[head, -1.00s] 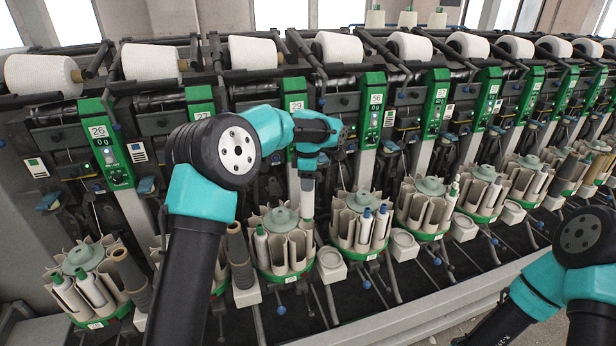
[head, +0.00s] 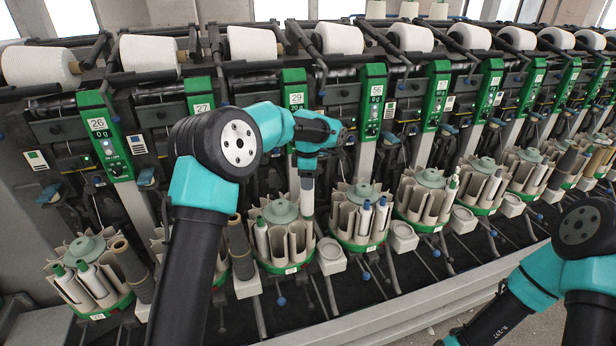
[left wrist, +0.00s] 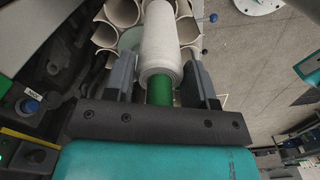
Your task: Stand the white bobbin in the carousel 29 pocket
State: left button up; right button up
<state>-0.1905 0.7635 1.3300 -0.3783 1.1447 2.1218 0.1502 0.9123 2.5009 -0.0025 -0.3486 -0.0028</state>
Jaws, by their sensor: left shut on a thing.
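My left gripper (head: 307,170) is shut on the white bobbin (head: 307,198), which hangs roughly upright below it. In the left wrist view the bobbin (left wrist: 160,45) sits between the two fingers (left wrist: 160,75), with its green end nearest the gripper and its white far end toward the pockets. The carousel 29 (head: 278,262) has a ring of beige pockets and a green base. The bobbin's lower end is at its right-rear pockets; whether it is inside a pocket is hidden. My right gripper is outside the view.
Carousel 29 has another white bobbin (head: 262,236) at its front left. The neighbouring carousel (head: 360,240) stands close on the right with blue-tipped bobbins. A small beige cup (head: 331,257) sits between them. The green 29 panel (head: 296,100) rises behind my gripper.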

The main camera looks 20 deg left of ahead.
aim_at(308, 210)
pick_arm(q)
jog(key=shift+f, duration=1.75)
jog(key=shift+f, duration=2.25)
jog(key=shift+f, duration=2.6)
jog(key=o, duration=0.9)
